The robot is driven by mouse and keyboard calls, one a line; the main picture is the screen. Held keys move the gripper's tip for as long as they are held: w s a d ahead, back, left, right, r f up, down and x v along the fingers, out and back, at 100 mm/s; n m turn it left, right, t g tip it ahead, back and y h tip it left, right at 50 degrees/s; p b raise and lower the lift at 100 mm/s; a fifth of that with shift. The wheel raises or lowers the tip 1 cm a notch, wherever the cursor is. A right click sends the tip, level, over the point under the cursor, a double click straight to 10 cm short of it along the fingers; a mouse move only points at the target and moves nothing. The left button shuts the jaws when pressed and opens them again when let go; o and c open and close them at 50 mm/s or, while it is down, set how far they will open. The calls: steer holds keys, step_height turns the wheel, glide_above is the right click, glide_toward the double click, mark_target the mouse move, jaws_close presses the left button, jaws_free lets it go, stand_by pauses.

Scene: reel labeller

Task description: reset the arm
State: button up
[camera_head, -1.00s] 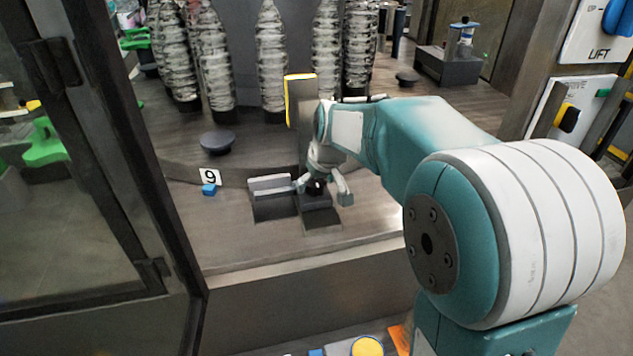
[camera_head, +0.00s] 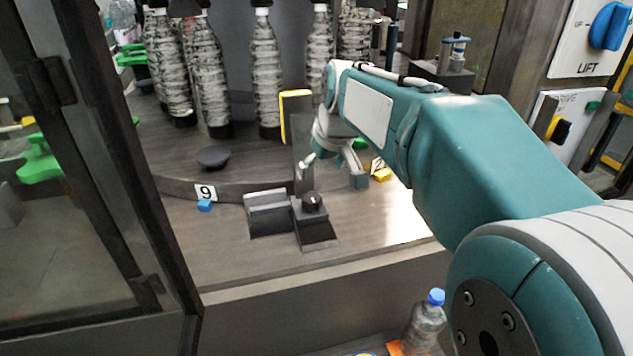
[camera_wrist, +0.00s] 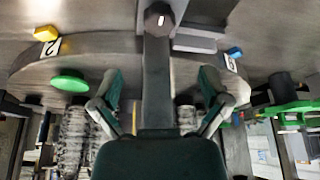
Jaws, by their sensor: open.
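My gripper (camera_head: 332,172) is open and empty in the head view, above and just behind a small block (camera_head: 315,232) topped by a dark round knob (camera_head: 312,201). The fingers look clear of the knob. My teal and white arm crosses the right half of that view. In the wrist view my gripper (camera_wrist: 160,88) shows its two fingers spread wide on either side of a dark bar, with the dark knob (camera_wrist: 158,18) beyond them at the top.
A grey block (camera_head: 267,212) stands left of the knob. Several wrapped bottles (camera_head: 266,80) stand at the back, beside a yellow-edged upright plate (camera_head: 290,115).

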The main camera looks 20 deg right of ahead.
steer(key=shift+s+r, duration=0.2)
steer(key=shift+r, duration=0.3)
steer(key=s+f+m, duration=0.1)
steer(key=s+f, duration=0.3)
steer(key=s, duration=0.7)
steer(key=s+f+m+t+h, duration=0.1)
steer(key=s+f, duration=0.2)
steer(key=s, duration=0.9)
steer(key=shift+s+a+f+m, duration=0.15)
steer(key=shift+a+f+m, duration=0.25)
steer(key=shift+a, duration=0.05)
